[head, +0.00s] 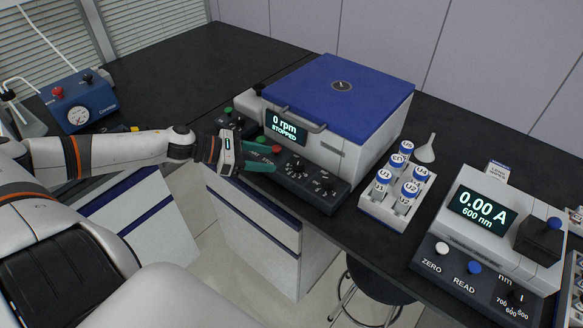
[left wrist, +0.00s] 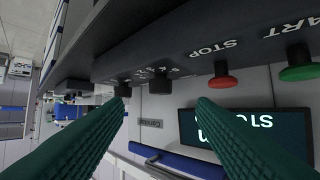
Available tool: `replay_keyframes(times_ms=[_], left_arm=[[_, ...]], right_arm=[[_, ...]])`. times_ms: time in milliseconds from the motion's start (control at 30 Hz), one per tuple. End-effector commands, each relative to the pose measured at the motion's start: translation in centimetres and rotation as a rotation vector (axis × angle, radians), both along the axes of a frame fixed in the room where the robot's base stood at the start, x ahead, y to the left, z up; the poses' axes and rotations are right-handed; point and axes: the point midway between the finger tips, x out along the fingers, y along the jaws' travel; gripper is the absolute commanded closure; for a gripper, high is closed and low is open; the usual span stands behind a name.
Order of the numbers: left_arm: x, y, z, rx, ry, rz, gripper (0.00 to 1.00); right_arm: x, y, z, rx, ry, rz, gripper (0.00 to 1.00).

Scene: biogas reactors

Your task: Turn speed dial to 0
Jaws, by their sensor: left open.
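The centrifuge (head: 365,105) has a shut blue lid and a display (head: 284,127) reading "0 rpm STOPPED". Its dark front panel carries a larger black dial (head: 297,166) with scale marks and a smaller dial (head: 325,187); their labels are too small to read. My left gripper (head: 273,165), with green fingers, is open and empty just left of the larger dial. In the left wrist view, turned upside down, the nearer dial (left wrist: 160,82) appears beyond the gap between the open fingertips (left wrist: 160,106), with the other dial (left wrist: 123,89) to its left. No contact shows.
A red stop button (left wrist: 222,76) and a green start button (left wrist: 299,66) sit on the same panel, close to the fingers. A rack (head: 394,212) of capped vials and a funnel (head: 425,152) stand right of the centrifuge. A photometer (head: 480,205) is further right.

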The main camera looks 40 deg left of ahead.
Motion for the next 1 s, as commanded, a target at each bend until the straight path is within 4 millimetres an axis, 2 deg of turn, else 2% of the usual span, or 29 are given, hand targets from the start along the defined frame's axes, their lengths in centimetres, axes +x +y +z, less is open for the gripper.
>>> replay_keyframes(times_ms=[67, 367, 700, 1000], left_arm=[[0.6, -0.5, -0.5, 0.001, -0.006, -0.001, 0.49], [2.3, -2.1, -1.1, -0.001, -0.006, 0.001, 0.49], [4.6, -4.3, -2.3, -0.003, -0.003, 0.004, 0.49], [5.3, -5.0, -3.0, 0.0, 0.0, 0.002, 0.49]], right_arm=[[0.0, -0.2, -1.1, -0.002, 0.0, 0.001, 0.48], [0.2, -0.3, -1.4, -0.004, -0.003, 0.001, 0.48], [0.2, -0.3, 0.0, -0.004, -0.003, 0.001, 0.48], [0.2, -0.2, 0.3, -0.002, -0.004, 0.001, 0.48]])
